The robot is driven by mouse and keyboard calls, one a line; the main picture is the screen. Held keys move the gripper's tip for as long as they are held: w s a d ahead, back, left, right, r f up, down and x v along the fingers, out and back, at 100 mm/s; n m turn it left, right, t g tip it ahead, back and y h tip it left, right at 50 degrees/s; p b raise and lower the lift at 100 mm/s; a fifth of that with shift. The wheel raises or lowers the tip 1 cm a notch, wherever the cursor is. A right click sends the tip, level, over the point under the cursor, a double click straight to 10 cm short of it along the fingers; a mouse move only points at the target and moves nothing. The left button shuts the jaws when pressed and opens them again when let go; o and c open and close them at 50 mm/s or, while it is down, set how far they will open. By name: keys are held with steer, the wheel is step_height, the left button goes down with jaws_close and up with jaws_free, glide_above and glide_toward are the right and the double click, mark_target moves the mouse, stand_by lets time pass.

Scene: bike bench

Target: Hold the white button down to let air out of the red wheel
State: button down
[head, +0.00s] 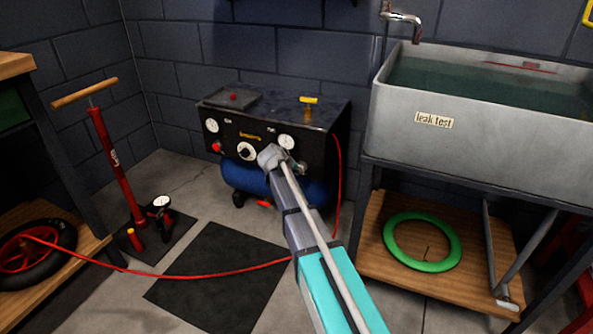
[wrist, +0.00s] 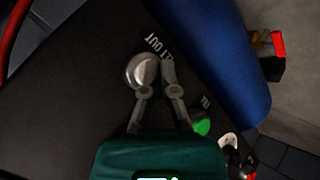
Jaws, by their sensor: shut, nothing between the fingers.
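The black control panel (head: 232,138) on the compressor faces me in the head view. My gripper (head: 270,157) is in front of it, right of the centre dial. In the wrist view my gripper (wrist: 158,74) is shut and empty, its fingertips against or just over the panel beside a "LET OUT" label. A pale shiny round shape (wrist: 141,69) sits at the left fingertip. It may be the white button, but I cannot tell it from the finger or see whether it is pressed. A green button (wrist: 202,127) is nearby. The red wheel (head: 20,257) lies on a low shelf at the left.
A red hose (head: 180,277) runs from the wheel across the floor. A blue tank (wrist: 215,55) is under the panel. A red floor pump (head: 117,170) stands left, and a grey sink (head: 470,110) is at the right above a shelf with a green ring (head: 390,243).

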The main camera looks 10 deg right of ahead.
steer(key=shift+s+a, duration=0.35)
steer(key=shift+s, duration=0.2)
steer(key=shift+s+a, duration=0.75)
steer(key=shift+s, duration=0.25)
steer(key=shift+s+a, duration=0.7)
steer(key=shift+s, duration=0.3)
